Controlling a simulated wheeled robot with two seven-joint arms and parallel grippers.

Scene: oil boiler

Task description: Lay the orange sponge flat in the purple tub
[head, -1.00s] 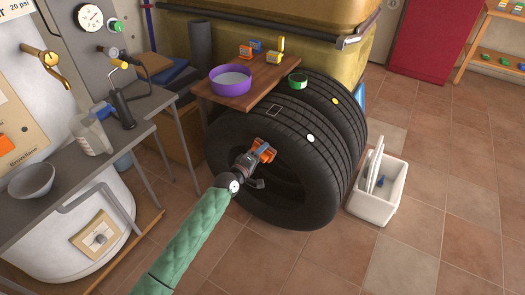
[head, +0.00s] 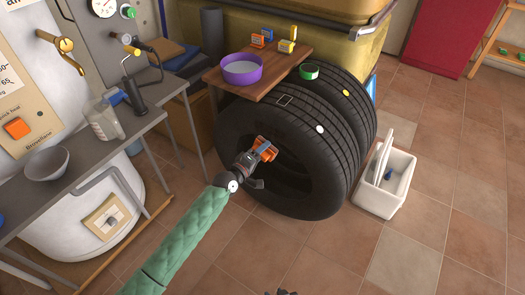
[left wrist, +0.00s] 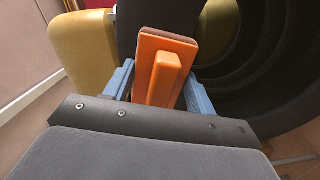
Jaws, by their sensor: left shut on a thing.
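The purple tub (head: 241,78), a round bowl with a pale inside, stands on a small wooden board (head: 287,67) beside the tires. My left gripper (head: 264,150) is in front of the near tire, below and apart from the tub. It is shut on the orange sponge (head: 269,154). The left wrist view shows the sponge as an orange slab with a raised lighter block (left wrist: 166,78), upright between the blue fingers. Its lower end is hidden by the gripper body. A dark tip at the bottom edge of the head view may be my right gripper (head: 281,292); its jaws cannot be made out.
Small orange, blue and yellow items (head: 262,38) stand at the board's back. A green round item (head: 309,72) sits on the tires (head: 310,150). A white bin (head: 385,195) stands right; a grey bench (head: 90,150) is left.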

